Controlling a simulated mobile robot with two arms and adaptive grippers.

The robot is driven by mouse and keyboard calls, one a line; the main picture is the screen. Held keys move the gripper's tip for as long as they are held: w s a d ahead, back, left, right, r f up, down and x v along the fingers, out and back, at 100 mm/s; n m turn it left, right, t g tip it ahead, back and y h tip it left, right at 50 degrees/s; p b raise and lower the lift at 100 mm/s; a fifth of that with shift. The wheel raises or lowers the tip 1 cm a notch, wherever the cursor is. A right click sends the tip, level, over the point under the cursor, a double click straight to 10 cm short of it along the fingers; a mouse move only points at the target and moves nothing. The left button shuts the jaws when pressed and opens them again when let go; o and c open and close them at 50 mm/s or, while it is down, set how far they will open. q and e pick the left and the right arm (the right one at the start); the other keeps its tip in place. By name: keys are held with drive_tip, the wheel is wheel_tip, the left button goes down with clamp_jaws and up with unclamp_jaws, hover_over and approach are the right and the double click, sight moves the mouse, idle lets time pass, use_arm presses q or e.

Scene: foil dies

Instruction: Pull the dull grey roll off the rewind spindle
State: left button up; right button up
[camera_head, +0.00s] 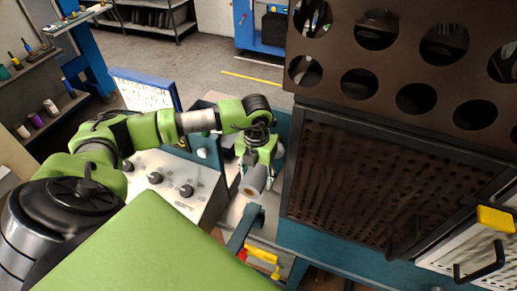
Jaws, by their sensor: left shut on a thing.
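The dull grey roll (255,181) is a small cylinder near the middle of the head view, with one round end facing me and a tan centre. My left gripper (257,165) reaches down from above and is shut on the roll. The rewind spindle cannot be made out clearly, so I cannot tell whether the roll is still around it. My right gripper is not in view.
A dark perforated cabinet (385,190) stands close on the right. A control panel with black knobs (155,178) lies under my left arm. A blue-grey bracket (246,226) and yellow-and-red items (262,258) are below the roll. Open floor lies behind.

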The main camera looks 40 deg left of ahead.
sight(251, 187)
use_arm(q)
drive_tip(key=shift+s+d+p, duration=0.15)
drive_tip(key=shift+s+d, duration=0.1)
drive_tip(key=shift+s, duration=0.7)
drive_tip(key=shift+s+d+p, duration=0.15)
drive_tip(key=shift+s+d, duration=0.05)
drive_tip(key=shift+s, duration=0.75)
drive_tip(key=shift+s+d, duration=0.2)
drive_tip(key=shift+s, duration=0.6)
drive_tip(key=shift+s+d, duration=0.2)
drive_tip(key=shift+s, duration=0.65)
drive_tip(key=shift+s+d, duration=0.2)
drive_tip(key=shift+s, duration=0.6)
drive_tip(key=shift+r, duration=0.1)
drive_tip(key=s+r+p, duration=0.2)
drive_tip(key=r, duration=0.1)
drive_tip(key=s+r+p, duration=0.1)
drive_tip(key=r, duration=0.1)
drive_tip(key=shift+d, duration=0.35)
drive_tip(key=shift+f, duration=0.15)
